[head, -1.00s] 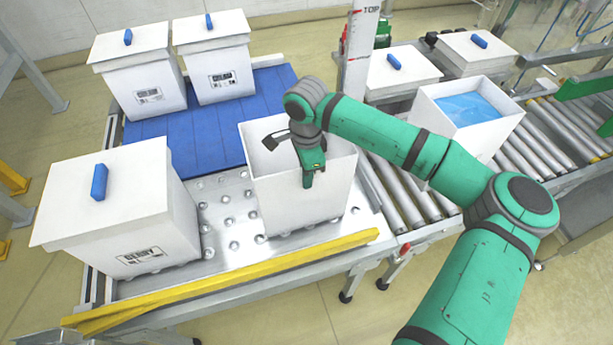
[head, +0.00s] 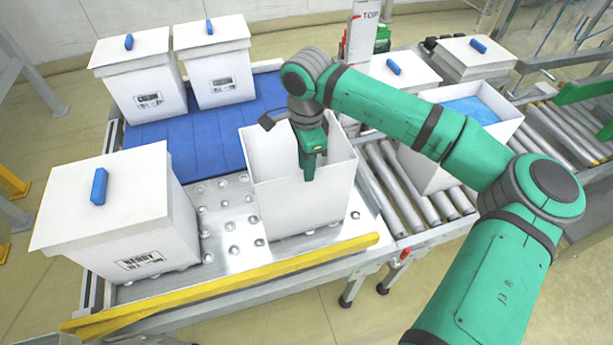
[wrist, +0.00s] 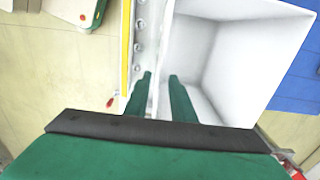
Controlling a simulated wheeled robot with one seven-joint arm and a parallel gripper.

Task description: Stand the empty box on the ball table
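The empty white box (head: 300,205) stands upright and lidless on the silver ball table (head: 217,215), between the lidded box at left and the rollers. In the wrist view, the box's inside (wrist: 232,60) is bare. My gripper (head: 312,172) is at its near wall. In the wrist view my gripper's two fingers (wrist: 160,78) are apart, one on each side of the wall's top edge, with a gap between them. Contact with the wall is not clear.
A lidded white box (head: 120,225) stands at left on the table. Two more (head: 215,75) stand on the blue surface (head: 195,140). A yellow bar (head: 230,280) edges the front. A blue-lined open box (head: 430,170) sits on the rollers (head: 400,205) at right.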

